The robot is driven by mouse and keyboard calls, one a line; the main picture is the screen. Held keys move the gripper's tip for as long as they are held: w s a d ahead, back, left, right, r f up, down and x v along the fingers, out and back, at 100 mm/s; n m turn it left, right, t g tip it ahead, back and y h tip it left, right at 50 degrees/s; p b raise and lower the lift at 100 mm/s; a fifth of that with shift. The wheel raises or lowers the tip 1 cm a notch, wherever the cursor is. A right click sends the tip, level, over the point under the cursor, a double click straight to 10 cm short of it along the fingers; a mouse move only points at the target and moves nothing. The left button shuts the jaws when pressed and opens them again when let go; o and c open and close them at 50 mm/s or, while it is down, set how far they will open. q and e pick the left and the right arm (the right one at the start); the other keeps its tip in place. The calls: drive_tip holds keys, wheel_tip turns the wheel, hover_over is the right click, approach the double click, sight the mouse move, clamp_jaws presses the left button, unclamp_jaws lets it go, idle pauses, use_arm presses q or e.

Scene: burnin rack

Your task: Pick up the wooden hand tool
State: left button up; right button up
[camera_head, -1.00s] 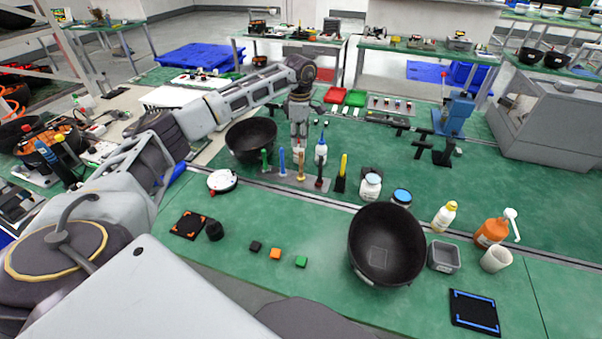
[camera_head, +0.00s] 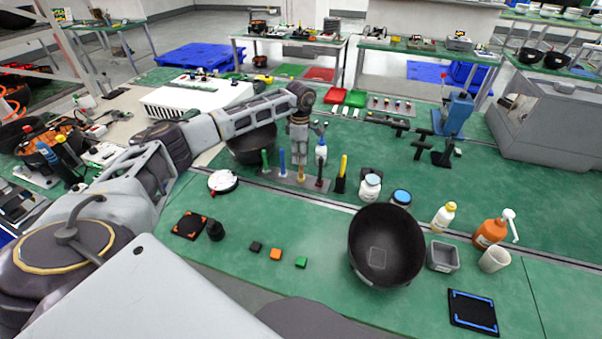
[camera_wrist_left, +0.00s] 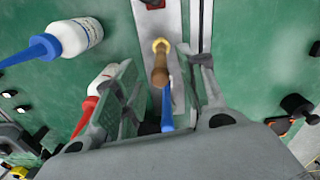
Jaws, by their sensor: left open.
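The wooden hand tool (camera_head: 301,173) stands in a grey strip rack (camera_head: 313,183), its upper part hidden by my gripper in the head view. In the left wrist view its brown wooden handle (camera_wrist_left: 160,70) with a yellowish end shows between the fingers. My left gripper (camera_head: 299,163) points down directly over it. In the wrist view the left gripper (camera_wrist_left: 165,80) is open, with a finger on each side of the handle. I cannot tell whether either finger touches it. My right gripper is out of view.
A blue tool (camera_head: 282,163) and a green tool (camera_head: 264,163) stand left of the wooden one; a dark red-topped tool and a yellow one (camera_head: 342,166) stand right. A white bottle with blue nozzle (camera_wrist_left: 75,38) is close behind. A black bowl (camera_head: 386,245) stands front right.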

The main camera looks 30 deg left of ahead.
sight(301, 174)
use_arm(q)
drive_tip(key=shift+f, duration=0.75)
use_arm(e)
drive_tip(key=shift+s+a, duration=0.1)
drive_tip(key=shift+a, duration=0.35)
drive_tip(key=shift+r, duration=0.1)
use_arm(q)
drive_tip(key=shift+f, duration=0.55)
wheel_tip(301, 174, down, 4)
drive_tip(key=shift+d+r+p, duration=0.1)
drive_tip(key=shift+r+p, duration=0.15)
drive_tip(key=shift+p, duration=0.35)
drive_tip(key=shift+f, duration=0.25)
clamp_jaws()
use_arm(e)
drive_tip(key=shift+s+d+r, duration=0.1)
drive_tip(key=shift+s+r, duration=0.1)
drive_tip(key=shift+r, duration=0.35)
